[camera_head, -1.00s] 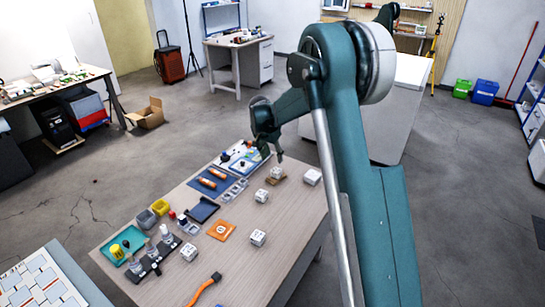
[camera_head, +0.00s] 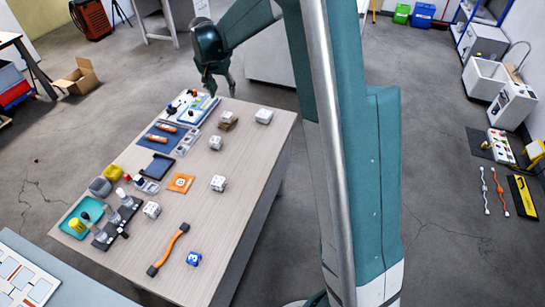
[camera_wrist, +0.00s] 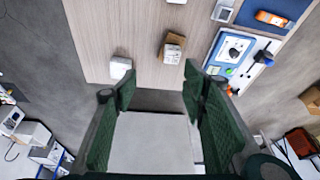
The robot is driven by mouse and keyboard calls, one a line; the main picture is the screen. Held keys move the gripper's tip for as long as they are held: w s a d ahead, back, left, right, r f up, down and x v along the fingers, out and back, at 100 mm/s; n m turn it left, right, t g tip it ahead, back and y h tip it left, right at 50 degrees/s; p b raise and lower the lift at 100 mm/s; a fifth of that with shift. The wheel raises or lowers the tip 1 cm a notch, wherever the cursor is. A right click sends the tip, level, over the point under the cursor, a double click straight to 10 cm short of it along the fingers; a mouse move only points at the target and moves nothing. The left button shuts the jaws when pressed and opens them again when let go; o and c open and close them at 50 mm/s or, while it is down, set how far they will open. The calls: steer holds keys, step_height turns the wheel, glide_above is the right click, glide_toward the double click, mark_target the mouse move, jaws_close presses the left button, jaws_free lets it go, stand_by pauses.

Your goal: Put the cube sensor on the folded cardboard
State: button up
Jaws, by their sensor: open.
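A white cube with dark marks (camera_head: 227,115) rests on a small brown folded cardboard (camera_head: 228,126) near the far right of the wooden table. In the wrist view the white cube (camera_wrist: 172,54) and the brown cardboard (camera_wrist: 176,39) lie beyond my fingers, clear of them. Other similar white cubes (camera_head: 216,143) (camera_head: 218,183) (camera_head: 151,209) stand on the table; I cannot tell by label which is the sensor. My gripper (camera_head: 221,92) is open and empty near the table's far edge. Its green fingers (camera_wrist: 160,90) stand apart in the wrist view.
A white box (camera_head: 264,116) stands right of the cardboard. The right table edge is mostly clear.

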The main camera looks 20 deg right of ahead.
steer(key=s+r+n+t, duration=0.1)
steer(key=s+r, duration=0.4)
steer(key=s, duration=0.4)
steer(key=s+r+n+y, duration=0.15)
steer(key=s+r, duration=0.25)
steer(key=s, duration=0.4)
steer(key=s+r+n+t+h, duration=0.1)
steer(key=s+r+n, duration=0.1)
steer(key=s+r, duration=0.5)
steer(key=s+f+n+t, duration=0.1)
steer(key=s+f, duration=0.2)
steer(key=s, duration=0.9)
steer(key=s+f+n+t+y, duration=0.1)
steer(key=s+f+n, duration=0.1)
steer(key=s, duration=1.1)
steer(key=shift+s+a+f, duration=0.25)
steer(key=shift+a+f, duration=0.05)
steer(key=shift+f, duration=0.45)
